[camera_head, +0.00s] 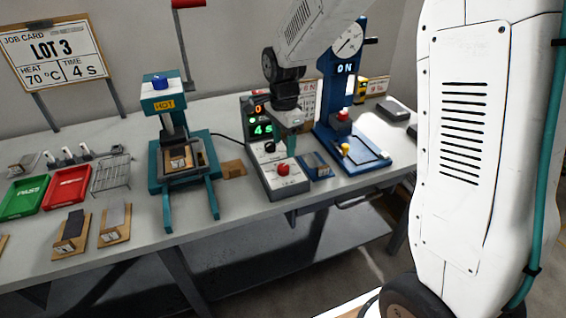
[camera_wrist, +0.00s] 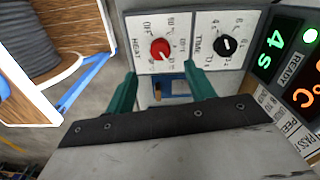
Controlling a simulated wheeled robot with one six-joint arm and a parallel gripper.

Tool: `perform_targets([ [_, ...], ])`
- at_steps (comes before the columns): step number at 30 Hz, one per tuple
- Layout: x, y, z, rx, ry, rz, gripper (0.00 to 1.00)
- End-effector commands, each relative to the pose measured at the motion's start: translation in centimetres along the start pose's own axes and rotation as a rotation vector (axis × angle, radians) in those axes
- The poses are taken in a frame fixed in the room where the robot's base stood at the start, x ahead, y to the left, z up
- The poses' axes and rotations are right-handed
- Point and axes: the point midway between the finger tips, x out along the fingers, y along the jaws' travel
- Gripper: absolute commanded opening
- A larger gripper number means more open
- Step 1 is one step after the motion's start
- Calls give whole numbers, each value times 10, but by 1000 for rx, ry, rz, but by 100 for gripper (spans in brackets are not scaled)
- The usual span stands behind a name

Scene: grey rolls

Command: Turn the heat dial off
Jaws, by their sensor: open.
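The red heat dial (camera_head: 283,169) sits on the sloped face of the grey control box (camera_head: 272,182). In the wrist view the red dial (camera_wrist: 160,50) shows just beyond my fingertips, beside the word HEAT; its exact setting is too small to read. The black time dial (camera_head: 269,147) sits beside it and also shows in the wrist view (camera_wrist: 226,45). My gripper (camera_head: 291,150) hangs over the box. In the wrist view its teal fingers (camera_wrist: 160,76) are apart with nothing between them. The display (camera_head: 261,118) shows a red 0 and a green 4 s.
A teal press (camera_head: 172,105) marked HOT stands left of the box. A blue press (camera_head: 340,75) marked ON stands close on the right. A small blue piece (camera_head: 316,165) lies between box and blue press. Green (camera_head: 24,197) and red (camera_head: 67,188) trays lie at left.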

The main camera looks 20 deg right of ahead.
Motion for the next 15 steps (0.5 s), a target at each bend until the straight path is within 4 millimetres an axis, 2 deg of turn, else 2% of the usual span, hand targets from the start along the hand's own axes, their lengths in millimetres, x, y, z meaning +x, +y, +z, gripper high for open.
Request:
perform_targets([
  [12, 61, 0, 0, 7, -1, 4, 54],
  [15, 71, -1, 0, 6, 0, 2, 54],
])
